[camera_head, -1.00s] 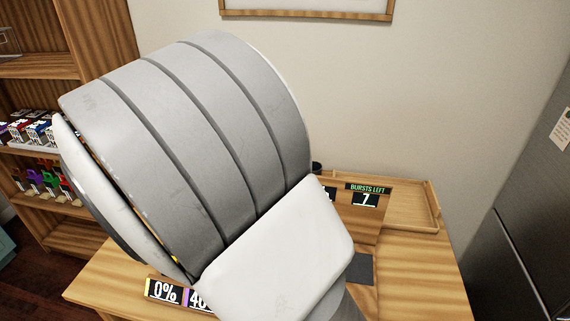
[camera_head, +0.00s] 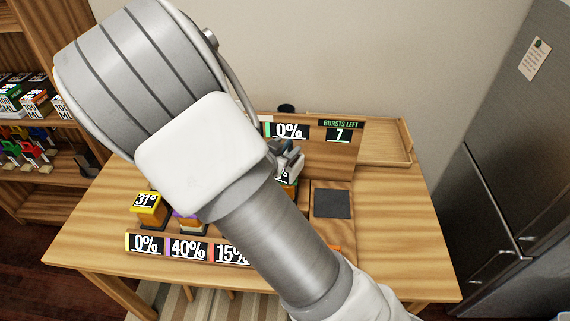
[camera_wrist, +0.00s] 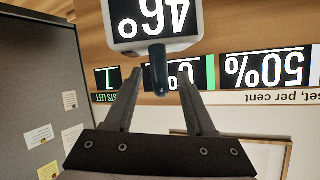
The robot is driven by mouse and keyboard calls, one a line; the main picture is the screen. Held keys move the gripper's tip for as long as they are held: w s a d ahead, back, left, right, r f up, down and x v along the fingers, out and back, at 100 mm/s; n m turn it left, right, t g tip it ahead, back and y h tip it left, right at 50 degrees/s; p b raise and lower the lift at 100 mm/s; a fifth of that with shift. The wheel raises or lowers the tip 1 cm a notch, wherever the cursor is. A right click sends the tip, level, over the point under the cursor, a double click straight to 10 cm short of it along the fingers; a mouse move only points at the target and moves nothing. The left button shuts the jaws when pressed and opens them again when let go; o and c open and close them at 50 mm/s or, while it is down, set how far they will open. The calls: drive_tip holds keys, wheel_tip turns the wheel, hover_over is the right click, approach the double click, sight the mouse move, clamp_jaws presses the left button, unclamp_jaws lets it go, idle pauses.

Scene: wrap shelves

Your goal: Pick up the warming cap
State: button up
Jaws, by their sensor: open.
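In the wrist view, which is upside down, a white block (camera_wrist: 126,44) with a black "46°" display is at the top, with a dark teal peg (camera_wrist: 155,75) sticking out from it. My gripper (camera_wrist: 158,72) is open; its two fingers stand on either side of the peg, with gaps visible. Whether this piece is the warming cap I cannot tell. In the head view my gripper (camera_head: 289,160) is over the table's middle, partly hidden by my arm.
The wooden table (camera_head: 400,240) holds a yellow block (camera_head: 148,208) reading 31°, a dark square pad (camera_head: 332,204) and a row of percent signs (camera_head: 187,248). A wooden tray (camera_head: 408,160) is at the back right. Shelves stand left, a fridge (camera_head: 500,150) right.

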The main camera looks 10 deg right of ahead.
clamp_jaws()
drive_tip(key=shift+r, duration=0.1)
idle(1.2)
